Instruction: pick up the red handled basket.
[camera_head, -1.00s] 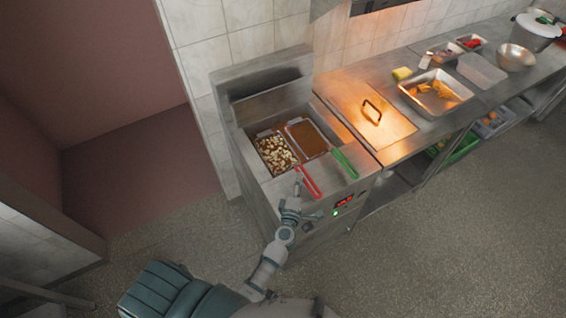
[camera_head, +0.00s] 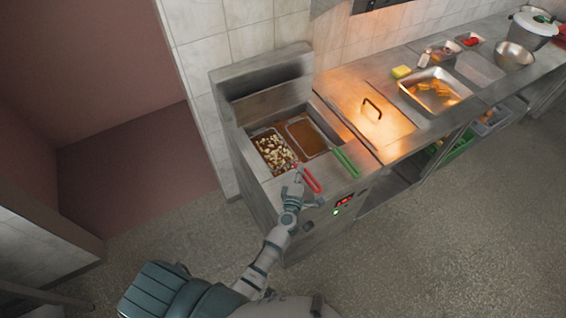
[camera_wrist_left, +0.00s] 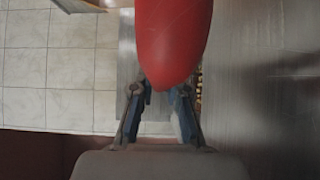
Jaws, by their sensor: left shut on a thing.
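The red-handled basket (camera_head: 272,153) sits in the left well of the fryer, filled with pale and brown pieces. Its red handle (camera_head: 312,181) sticks out over the fryer's front ledge. My left gripper (camera_head: 299,178) is at the handle, and in the left wrist view the gripper (camera_wrist_left: 160,98) is shut on the red handle (camera_wrist_left: 172,40), which fills the upper middle. The exact contact is partly hidden by the handle. The basket's lower part is hidden in the well. My right gripper does not show.
A second basket with a green handle (camera_head: 345,163) sits in the right well, close beside the red handle. The fryer's back panel (camera_head: 265,82) rises behind. A metal lid (camera_head: 372,120) and a tray of food (camera_head: 434,92) are to the right.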

